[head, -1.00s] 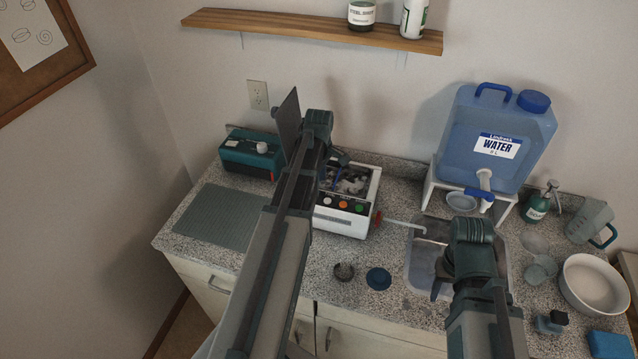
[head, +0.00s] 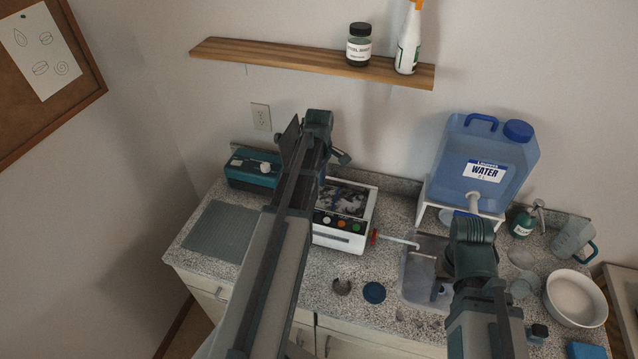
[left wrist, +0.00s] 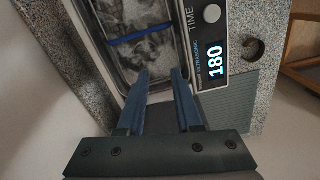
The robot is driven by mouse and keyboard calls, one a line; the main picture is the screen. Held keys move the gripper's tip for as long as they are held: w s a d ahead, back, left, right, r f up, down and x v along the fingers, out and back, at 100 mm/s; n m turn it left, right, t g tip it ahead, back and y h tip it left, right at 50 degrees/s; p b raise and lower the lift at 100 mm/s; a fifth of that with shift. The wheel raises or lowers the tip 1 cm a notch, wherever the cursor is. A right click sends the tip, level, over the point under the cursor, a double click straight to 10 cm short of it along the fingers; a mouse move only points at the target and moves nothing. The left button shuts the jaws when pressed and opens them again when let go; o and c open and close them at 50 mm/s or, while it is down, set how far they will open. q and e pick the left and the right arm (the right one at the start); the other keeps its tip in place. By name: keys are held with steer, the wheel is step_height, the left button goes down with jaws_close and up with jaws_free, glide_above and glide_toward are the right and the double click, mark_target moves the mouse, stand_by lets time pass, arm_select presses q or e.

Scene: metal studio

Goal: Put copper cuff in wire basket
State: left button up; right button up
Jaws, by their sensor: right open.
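A dark open ring that looks like the copper cuff (head: 342,287) lies on the counter in front of the white ultrasonic cleaner (head: 341,238); it also shows in the left wrist view (left wrist: 253,50). The cleaner's tank (left wrist: 137,45) holds a blurry wire-like interior with a blue bar (left wrist: 141,34) across it, seemingly the wire basket. My left gripper (left wrist: 160,72) is open and empty, its blue fingers apart over the cleaner's edge; my own arm hides it in the head view. My right gripper (head: 440,285) is open over the sink, partly hidden by its wrist.
A blue round lid-like piece (head: 374,293) lies right of the cuff. A ribbed mat (head: 217,231) and teal device (head: 252,168) are at left. A water jug (head: 486,160), white bowl (head: 575,298) and pitcher (head: 572,238) crowd the right. A shelf (head: 310,62) hangs above.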

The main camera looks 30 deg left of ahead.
arm_select(q)
step_height(320, 180, up, 4)
steer(key=shift+f+p, duration=0.2)
steer(key=shift+p, duration=1.05)
arm_select(e)
step_height(320, 180, up, 4)
steer(key=shift+f, duration=0.15)
arm_select(q)
steer(key=s+d+m, duration=0.2)
steer(key=d+m, duration=0.1)
steer(key=d, duration=0.3)
steer(key=s+d+m, duration=0.1)
steer(key=d+m, duration=0.3)
steer(key=d, duration=0.2)
steer(key=s+d+m, duration=0.2)
steer(key=d+m, duration=0.1)
steer(key=d, duration=0.3)
steer(key=shift+s+d, duration=0.1)
steer(key=shift+s, duration=0.25)
steer(key=s+d+m+y, duration=0.1)
steer(key=s+d+m, duration=0.9)
steer(key=d+m, duration=0.2)
steer(key=shift+d, duration=0.4)
arm_select(e)
steer(key=shift+f, duration=0.1)
